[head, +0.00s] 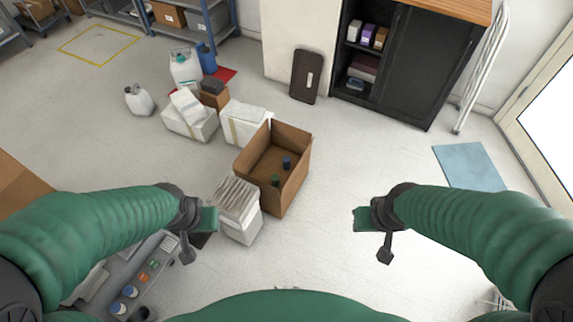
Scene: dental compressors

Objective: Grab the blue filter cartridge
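A small dark blue cylinder (286,162), likely the blue filter cartridge, stands inside an open cardboard box (299,178) near the middle of the head view. A similar green cylinder (275,180) is in the same box, nearer to me. My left gripper (209,220) is to the left of the box and nearer to me. My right gripper (361,219) is to the right of the box and nearer to me. Both are apart from the cylinders, and nothing shows held in either. The finger gaps are not clear from this angle.
A white box (237,222) stands close to the cardboard box's left. More white boxes (194,122) and jugs (186,68) stand behind. A grey unit (150,255) with blue-capped items is at lower left. A black cabinet (420,65) is behind. The floor on the right is mostly clear.

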